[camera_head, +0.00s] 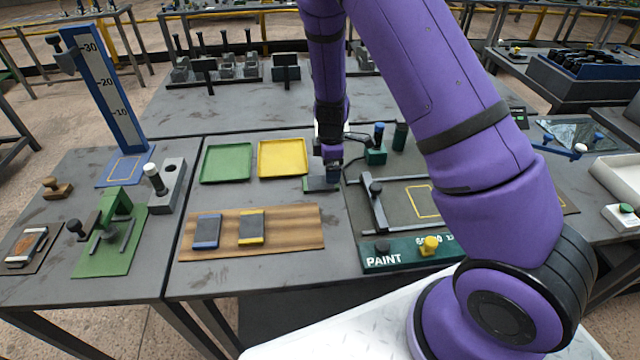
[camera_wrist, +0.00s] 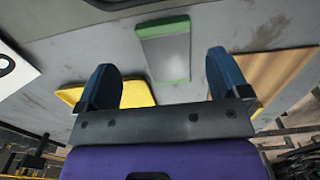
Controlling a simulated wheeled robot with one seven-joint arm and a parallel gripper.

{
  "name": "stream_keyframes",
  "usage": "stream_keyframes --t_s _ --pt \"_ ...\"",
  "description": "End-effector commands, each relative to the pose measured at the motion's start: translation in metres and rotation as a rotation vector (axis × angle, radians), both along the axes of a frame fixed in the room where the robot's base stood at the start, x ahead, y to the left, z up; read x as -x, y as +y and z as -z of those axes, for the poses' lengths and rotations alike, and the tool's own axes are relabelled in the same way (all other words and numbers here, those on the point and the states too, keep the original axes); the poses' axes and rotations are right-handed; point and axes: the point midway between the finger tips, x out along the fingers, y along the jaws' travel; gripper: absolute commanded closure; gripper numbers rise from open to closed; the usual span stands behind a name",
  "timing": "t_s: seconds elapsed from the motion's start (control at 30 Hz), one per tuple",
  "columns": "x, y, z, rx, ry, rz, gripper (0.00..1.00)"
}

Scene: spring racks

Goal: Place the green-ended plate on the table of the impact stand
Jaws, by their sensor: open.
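In the wrist view the plate (camera_wrist: 167,52) shows whole, grey with green ends, beyond and between my fingers. My gripper (camera_head: 332,176) is over the plate's right part in the head view and hides some of it. In the wrist view my gripper (camera_wrist: 160,62) is open, with two blue fingers apart and nothing between them. The impact stand (camera_head: 103,85), a tall blue scale post, is at the left; its blue table (camera_head: 109,180) has an empty yellow outline.
A green tray (camera_head: 227,163) and a yellow tray (camera_head: 283,158) lie behind the wooden board (camera_head: 285,238), which bears blue-ended (camera_head: 206,232) and yellow-ended (camera_head: 251,229) plates. A paint fixture (camera_head: 410,254) is at the right. A green stand (camera_head: 112,232) and grey block (camera_head: 172,190) stand near the impact stand.

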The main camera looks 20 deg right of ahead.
Motion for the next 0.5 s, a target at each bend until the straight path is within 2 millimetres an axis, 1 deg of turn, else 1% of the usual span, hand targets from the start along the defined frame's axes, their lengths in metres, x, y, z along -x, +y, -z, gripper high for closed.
stream_keyframes --t_s 0.1,0.3,0.4,0.5 --pt "0.004 0.001 0.017 0.001 0.003 0.001 0.06" --pt "0.006 0.001 0.041 0.001 0.002 0.002 0.06" --pt "0.006 0.001 0.046 0.000 0.002 0.001 0.06" --pt "0.006 0.001 0.047 0.001 0.001 0.001 0.06"
